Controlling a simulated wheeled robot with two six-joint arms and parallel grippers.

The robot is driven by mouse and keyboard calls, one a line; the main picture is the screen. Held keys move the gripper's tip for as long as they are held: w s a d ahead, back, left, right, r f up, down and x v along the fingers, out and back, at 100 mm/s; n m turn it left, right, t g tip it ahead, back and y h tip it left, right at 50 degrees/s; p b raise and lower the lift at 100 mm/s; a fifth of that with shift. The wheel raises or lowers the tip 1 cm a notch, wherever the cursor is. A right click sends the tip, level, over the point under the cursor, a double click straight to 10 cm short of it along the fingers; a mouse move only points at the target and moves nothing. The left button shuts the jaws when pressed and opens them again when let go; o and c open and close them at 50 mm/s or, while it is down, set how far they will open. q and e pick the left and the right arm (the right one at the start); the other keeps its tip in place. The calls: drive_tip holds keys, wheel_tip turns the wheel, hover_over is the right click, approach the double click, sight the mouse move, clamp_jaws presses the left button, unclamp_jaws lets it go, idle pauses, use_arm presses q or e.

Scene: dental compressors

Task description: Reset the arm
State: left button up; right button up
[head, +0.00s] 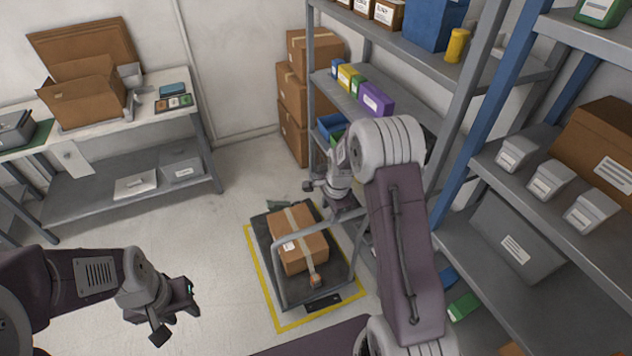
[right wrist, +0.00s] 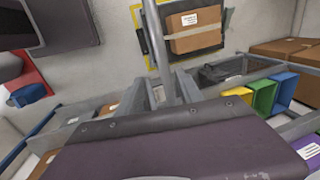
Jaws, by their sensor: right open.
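My right arm rises from the bottom right of the head view and bends at a large grey elbow joint. Its dark right gripper (head: 343,210) hangs beside the shelf, above the far right side of the cart platform. My left gripper (head: 175,308) hangs over bare floor at the lower left of the head view, left of the cart. Its fingertips are too small and dark to read. No held object shows there.
A taped cardboard box (head: 299,240) lies on a platform cart (head: 337,279) inside a yellow floor outline (head: 263,289). Grey shelving (head: 408,107) with bins and boxes stands close to my right arm. A workbench (head: 110,121) is at the back left. Floor at left is clear.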

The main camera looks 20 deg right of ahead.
drive_tip(key=s+a+r+n+t, duration=0.1)
drive_tip(key=a+r, duration=0.1)
drive_tip(key=r, duration=0.3)
drive_tip(key=s+a+r+n, duration=0.1)
drive_tip(key=s+a+r, duration=0.1)
drive_tip(key=a+r, duration=0.15)
drive_tip(key=s+f+n+g, duration=0.1)
drive_tip(key=s+n+g, duration=0.1)
drive_tip(key=s+n, duration=1.3)
drive_tip(key=s, duration=0.2)
drive_tip(key=shift+s+a, duration=0.35)
drive_tip(key=shift+w, duration=0.15)
